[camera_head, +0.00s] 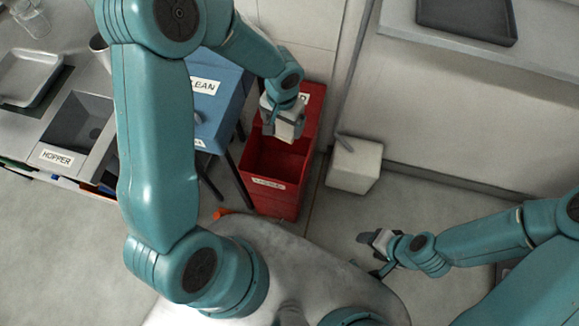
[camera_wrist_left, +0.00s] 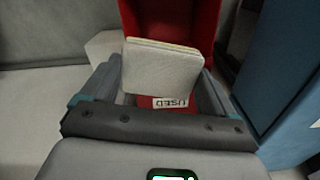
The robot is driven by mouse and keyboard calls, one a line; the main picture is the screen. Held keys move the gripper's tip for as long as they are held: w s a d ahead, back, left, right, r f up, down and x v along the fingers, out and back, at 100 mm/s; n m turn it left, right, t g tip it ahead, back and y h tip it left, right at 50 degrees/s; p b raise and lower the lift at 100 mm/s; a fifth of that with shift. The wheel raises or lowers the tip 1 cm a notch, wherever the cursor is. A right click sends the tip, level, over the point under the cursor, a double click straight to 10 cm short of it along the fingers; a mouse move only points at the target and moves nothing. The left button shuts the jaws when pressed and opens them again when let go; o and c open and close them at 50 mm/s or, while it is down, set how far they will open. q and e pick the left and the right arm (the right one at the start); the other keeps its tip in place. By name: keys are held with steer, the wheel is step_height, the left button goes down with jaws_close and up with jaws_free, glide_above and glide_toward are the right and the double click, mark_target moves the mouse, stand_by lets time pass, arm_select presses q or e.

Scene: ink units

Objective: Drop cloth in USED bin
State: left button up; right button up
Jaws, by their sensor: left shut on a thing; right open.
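The cloth (camera_wrist_left: 160,70) is a pale, folded pad, seen in the left wrist view between the fingers of my left gripper (camera_wrist_left: 163,85). My left gripper (camera_head: 281,128) is shut on the cloth and is above the open red bin in the head view. The USED bin (camera_head: 275,195) is a tall red box with white labels; its USED label shows in the left wrist view (camera_wrist_left: 170,103). My right gripper (camera_head: 376,243) is open and apart from the bin, low at the right.
A blue CLEAN bin (camera_head: 212,100) stands left of the red bin. A white box (camera_head: 354,165) stands on the floor to its right. A counter with a HOPPER basin (camera_head: 78,130) and a tray (camera_head: 28,77) is at the left. A dark tray (camera_head: 466,16) lies on the right counter.

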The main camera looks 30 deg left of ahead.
arm_select(q)
steer(key=a+f+b, duration=0.4)
steer(key=f+b, duration=1.1)
steer(key=b, duration=0.2)
steer(key=shift+s+a+f, duration=0.15)
arm_select(e)
step_height(320, 180, down, 21)
steer(key=shift+w+a+r, duration=0.15)
steer(key=shift+a, duration=0.05)
arm_select(q)
steer(key=o, duration=0.7)
